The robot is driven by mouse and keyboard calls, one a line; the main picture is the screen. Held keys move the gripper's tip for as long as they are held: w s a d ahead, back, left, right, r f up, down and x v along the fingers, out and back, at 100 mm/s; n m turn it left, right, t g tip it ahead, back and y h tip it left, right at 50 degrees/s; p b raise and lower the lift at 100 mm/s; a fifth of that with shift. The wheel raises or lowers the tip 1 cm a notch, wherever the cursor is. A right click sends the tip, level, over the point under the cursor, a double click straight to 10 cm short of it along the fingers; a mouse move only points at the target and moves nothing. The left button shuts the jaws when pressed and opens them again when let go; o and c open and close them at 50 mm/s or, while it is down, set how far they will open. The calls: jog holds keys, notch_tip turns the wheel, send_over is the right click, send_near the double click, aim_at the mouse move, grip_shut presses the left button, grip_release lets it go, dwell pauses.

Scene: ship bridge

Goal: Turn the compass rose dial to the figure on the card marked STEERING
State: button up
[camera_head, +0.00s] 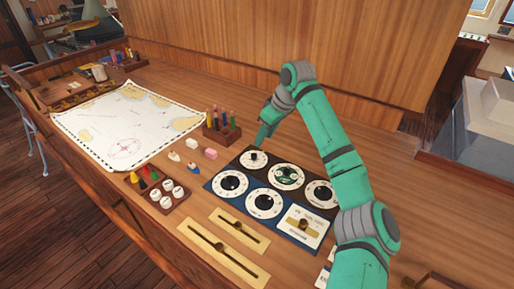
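White cards (323,278) lie at the front right, partly hidden by my arm; I cannot read whether one is marked STEERING. My gripper (262,138) is low over the desk behind the panel, apart from the dials. It is small and seen side-on, so its opening does not show.
Two brass slider plates (250,265) lie in front of the panel. A lever plate (296,237) fills its front right corner. A rack of coloured pegs (222,133), small blocks (210,153) and a chart (95,130) lie left. A wooden wall (230,50) rises behind.

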aim_at(254, 155)
jog(key=x, duration=0.9)
jog(key=shift+a, duration=0.2)
jog(key=shift+d+f, duration=0.3)
jog(key=shift+f, duration=0.1)
jog(key=shift+a, duration=0.15)
grip_shut()
